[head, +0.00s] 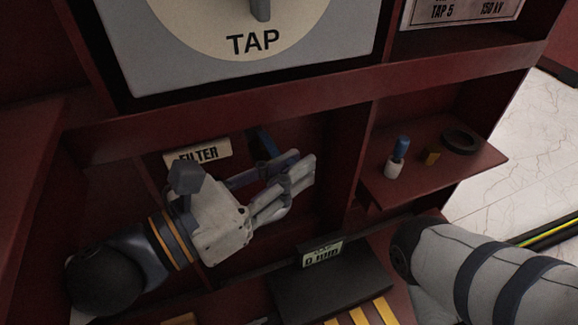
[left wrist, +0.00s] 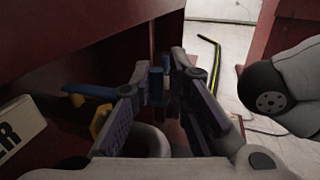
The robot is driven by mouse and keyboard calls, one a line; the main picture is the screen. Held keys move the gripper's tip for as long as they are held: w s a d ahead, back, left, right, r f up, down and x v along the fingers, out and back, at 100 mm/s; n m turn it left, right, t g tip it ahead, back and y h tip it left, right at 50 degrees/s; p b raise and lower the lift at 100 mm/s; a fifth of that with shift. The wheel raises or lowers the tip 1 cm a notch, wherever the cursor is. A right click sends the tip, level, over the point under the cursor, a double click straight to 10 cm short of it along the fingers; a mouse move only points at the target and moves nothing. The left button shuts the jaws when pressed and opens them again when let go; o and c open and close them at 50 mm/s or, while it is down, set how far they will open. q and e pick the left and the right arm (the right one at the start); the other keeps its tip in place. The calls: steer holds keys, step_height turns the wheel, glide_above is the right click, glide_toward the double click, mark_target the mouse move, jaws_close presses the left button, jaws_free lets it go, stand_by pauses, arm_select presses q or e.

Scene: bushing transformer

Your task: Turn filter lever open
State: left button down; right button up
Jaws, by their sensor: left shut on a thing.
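The FILTER label (head: 198,153) is on the dark red cabinet, above my left gripper. The blue filter lever (head: 263,141) shows behind the gripper's fingers; in the left wrist view its blue bar (left wrist: 88,92) runs toward the left finger. My left gripper (head: 298,174) is shut on the lever, with its fingers pointing right in the head view. In the left wrist view (left wrist: 158,95) a blue piece shows between the fingers. The fingers hide much of the lever, so its exact angle is hard to tell. My right gripper is out of view.
A grey TAP dial panel (head: 340,50) is above. A dark box (head: 335,285) sits below. My right arm fills the lower right.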

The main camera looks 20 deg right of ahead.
arm_select(q)
steer(key=shift+w+a+r+t, duration=0.1)
steer(key=shift+w+a+t, duration=0.2)
steer(key=shift+w, duration=0.25)
steer(key=c, duration=1.7)
jaws_free()
steer(key=shift+s+d, duration=0.2)
steer(key=shift+s, duration=0.05)
steer(key=v, duration=1.2)
steer(key=shift+a, duration=0.1)
